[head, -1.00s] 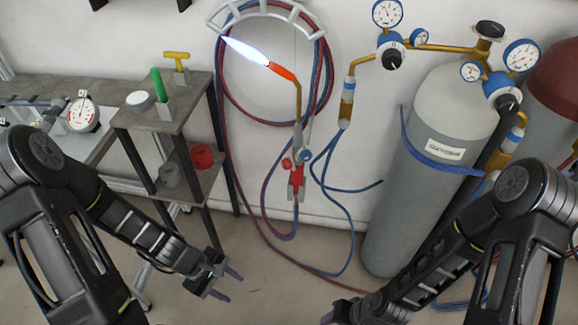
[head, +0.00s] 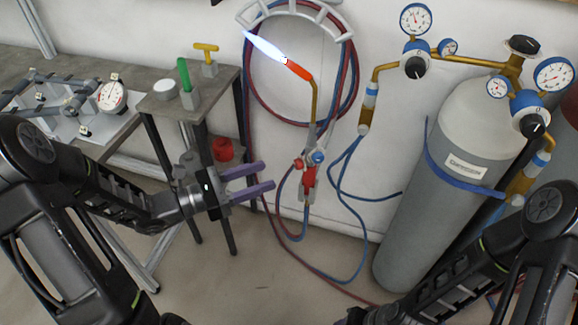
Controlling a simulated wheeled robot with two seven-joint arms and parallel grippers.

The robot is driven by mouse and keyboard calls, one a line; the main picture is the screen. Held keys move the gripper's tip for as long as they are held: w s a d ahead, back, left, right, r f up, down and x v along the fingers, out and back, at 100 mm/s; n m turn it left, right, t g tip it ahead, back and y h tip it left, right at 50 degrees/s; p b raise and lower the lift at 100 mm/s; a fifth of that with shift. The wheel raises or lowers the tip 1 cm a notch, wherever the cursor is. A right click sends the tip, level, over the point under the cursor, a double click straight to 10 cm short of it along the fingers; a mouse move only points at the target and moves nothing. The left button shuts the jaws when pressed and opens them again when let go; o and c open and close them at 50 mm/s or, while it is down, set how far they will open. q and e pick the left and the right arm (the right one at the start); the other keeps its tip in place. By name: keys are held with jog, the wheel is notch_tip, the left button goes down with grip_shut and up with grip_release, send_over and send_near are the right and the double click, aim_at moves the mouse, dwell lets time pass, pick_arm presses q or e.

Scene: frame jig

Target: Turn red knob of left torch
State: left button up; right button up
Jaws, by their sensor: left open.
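The torch (head: 314,100) hangs upright against the wall in the middle of the head view. A blue-white flame (head: 263,46) comes from its orange-red tip (head: 298,70). Its red knob (head: 298,164) sits low on the left of the handle, beside a blue knob (head: 318,157). My left gripper (head: 268,179) is open and empty, its purple fingers pointing right toward the red knob, a short gap to the left of it in the picture. My right arm enters at lower right; its gripper fingers do not show clearly.
Red and blue hoses (head: 352,85) loop on a wall rack (head: 335,20) behind the torch and hang to the floor. A grey gas cylinder (head: 415,215) with gauges stands at right. A small stand (head: 150,104) with a green-handled tool (head: 184,75) is at left.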

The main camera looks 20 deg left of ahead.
aim_at(299, 164)
pick_arm(q)
jog(key=x, duration=0.7)
jog(key=shift+d+p, duration=0.3)
jog(key=shift+p, duration=0.05)
jog(key=shift+w, duration=0.15)
jog(key=shift+c, duration=0.2)
grip_shut()
